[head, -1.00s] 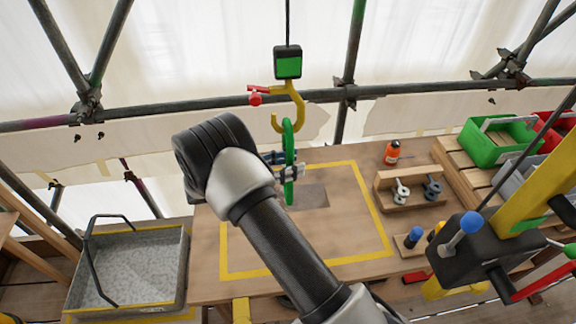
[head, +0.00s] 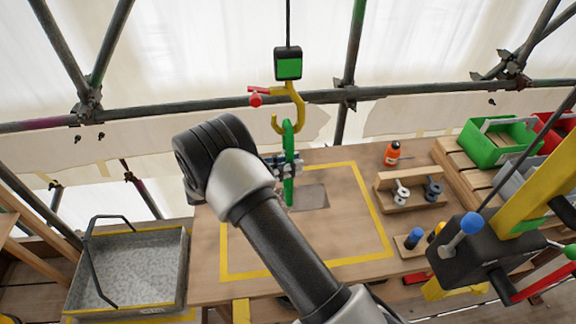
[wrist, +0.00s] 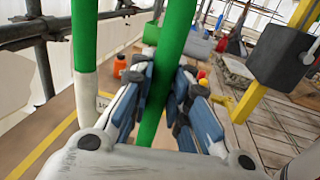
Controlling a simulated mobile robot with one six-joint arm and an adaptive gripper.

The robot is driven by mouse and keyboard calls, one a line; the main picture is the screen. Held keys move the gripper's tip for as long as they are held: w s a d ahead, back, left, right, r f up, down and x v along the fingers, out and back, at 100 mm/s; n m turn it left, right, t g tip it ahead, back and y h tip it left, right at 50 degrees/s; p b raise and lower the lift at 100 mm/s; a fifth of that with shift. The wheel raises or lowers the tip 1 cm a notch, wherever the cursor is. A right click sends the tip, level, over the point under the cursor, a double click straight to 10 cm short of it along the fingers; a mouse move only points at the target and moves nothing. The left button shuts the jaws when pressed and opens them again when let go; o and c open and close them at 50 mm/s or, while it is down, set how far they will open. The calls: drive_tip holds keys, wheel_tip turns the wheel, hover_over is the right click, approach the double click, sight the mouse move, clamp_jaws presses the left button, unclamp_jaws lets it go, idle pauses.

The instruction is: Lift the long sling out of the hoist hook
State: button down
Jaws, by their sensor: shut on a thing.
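The green long sling (head: 289,190) hangs upright below the yellow hoist hook (head: 297,104), with its upper end at the hook's bowl. Whether it still bears on the hook is too small to tell. My gripper (head: 288,166) is shut on the sling below the hook. In the wrist view, the green sling (wrist: 174,40) runs between the blue-padded fingers of my gripper (wrist: 160,88). A second green strand with a white lower part (wrist: 86,60) stands to the left, outside the fingers.
The hoist's green-faced block (head: 288,64) hangs above, with a red latch lever (head: 257,97) beside the hook. The wooden bench (head: 235,240) below has a yellow outline and mostly free room. A grey tray (head: 130,275) stands left; an orange bottle (head: 392,153) and shackle rack stand right.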

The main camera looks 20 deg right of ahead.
sight(291, 145)
wheel_tip(291, 145, up, 7)
drive_tip(key=shift+r+p, duration=0.1)
drive_tip(key=shift+p, duration=0.85)
drive_tip(key=w+a+p, duration=0.1)
drive_tip(key=a+p, duration=0.2)
drive_tip(key=a, duration=1.5)
drive_tip(key=shift+w, duration=0.25)
